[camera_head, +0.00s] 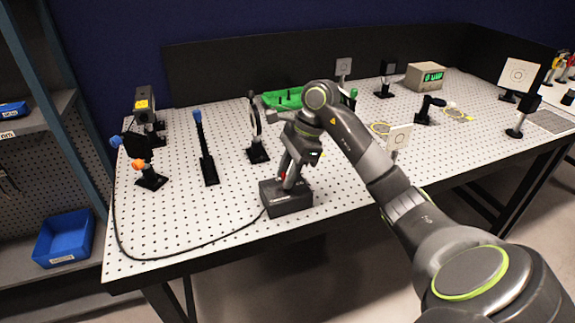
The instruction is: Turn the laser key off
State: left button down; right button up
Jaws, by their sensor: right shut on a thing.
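The laser's power box (286,202) is a dark grey block near the front edge of the white perforated table. A black cable runs from it to the left and back along the table. My right gripper (285,181) points down at the top of the box and is shut on the laser key. A small red spot shows beside the fingertips. The key itself is mostly hidden by the fingers, so I cannot tell its angle. The laser head (145,106), with a yellow label, stands at the back left. My left gripper is not in view.
Near the box stand a mount with orange and blue knobs (137,152), a blue-topped post (205,150) and a ring mount (255,130). A green tray (284,98) lies behind my arm. A meter with a green display (425,76) stands at the back. The front left table is clear.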

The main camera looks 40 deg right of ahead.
dwell(0.5)
jog(key=o, duration=1)
jog(key=p+v, duration=1)
jog(key=v, duration=0.7)
jog(key=shift+r+p, duration=0.2)
jog(key=shift+p, duration=0.1)
